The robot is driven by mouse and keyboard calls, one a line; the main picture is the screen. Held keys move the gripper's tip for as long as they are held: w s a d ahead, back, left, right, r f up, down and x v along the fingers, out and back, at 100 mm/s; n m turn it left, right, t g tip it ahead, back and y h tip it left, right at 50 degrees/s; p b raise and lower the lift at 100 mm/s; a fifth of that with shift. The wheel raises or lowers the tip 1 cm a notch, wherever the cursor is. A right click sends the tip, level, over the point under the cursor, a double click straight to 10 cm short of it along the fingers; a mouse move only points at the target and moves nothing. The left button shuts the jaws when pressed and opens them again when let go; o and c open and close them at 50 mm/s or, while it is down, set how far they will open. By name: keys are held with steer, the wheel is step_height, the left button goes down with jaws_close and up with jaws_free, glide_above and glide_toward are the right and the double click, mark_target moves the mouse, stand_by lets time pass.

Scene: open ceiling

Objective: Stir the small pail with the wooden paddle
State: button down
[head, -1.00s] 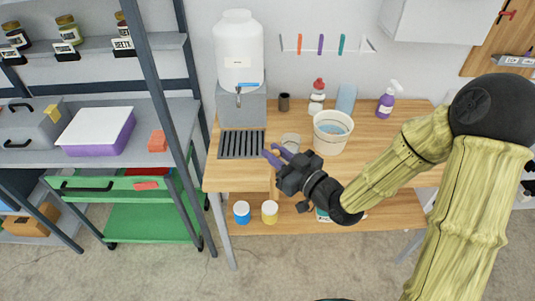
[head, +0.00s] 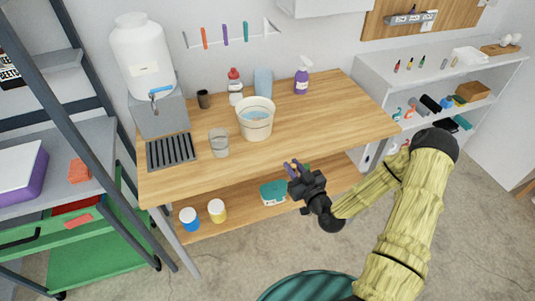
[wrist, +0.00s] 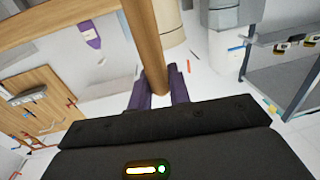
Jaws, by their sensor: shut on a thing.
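The small pail (head: 256,128) is white and stands upright on the wooden table, with bluish liquid inside. My gripper (head: 294,168) is in front of the table edge, to the lower right of the pail and apart from it. In the wrist view its purple fingers are shut on a round wooden shaft, the wooden paddle (wrist: 148,45). The shaft runs up from between the fingers and out of the top of the picture, so its far end is not seen. In the head view the paddle does not stand out from the table.
A glass (head: 219,143) stands left of the pail. A red-capped bottle (head: 235,93), a blue cup (head: 263,83) and a purple spray bottle (head: 302,80) stand behind. A white tank (head: 143,60) is at the left. The right half of the table (head: 340,110) is clear.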

steer(key=s+d+f+m+h, duration=0.2)
steer(key=d+f+h, duration=0.1)
steer(key=d+f, duration=0.2)
steer(key=s+d+f+m+t+h, duration=0.1)
steer(key=s+d+f+m+h, duration=0.1)
steer(key=f, duration=0.6)
steer(key=s+d+h, duration=0.1)
steer(key=d+h, duration=0.1)
steer(key=d, duration=0.1)
steer(key=shift+d+m+t, duration=0.3)
steer(key=shift+d+m, duration=0.1)
steer(key=shift+s+r, duration=0.1)
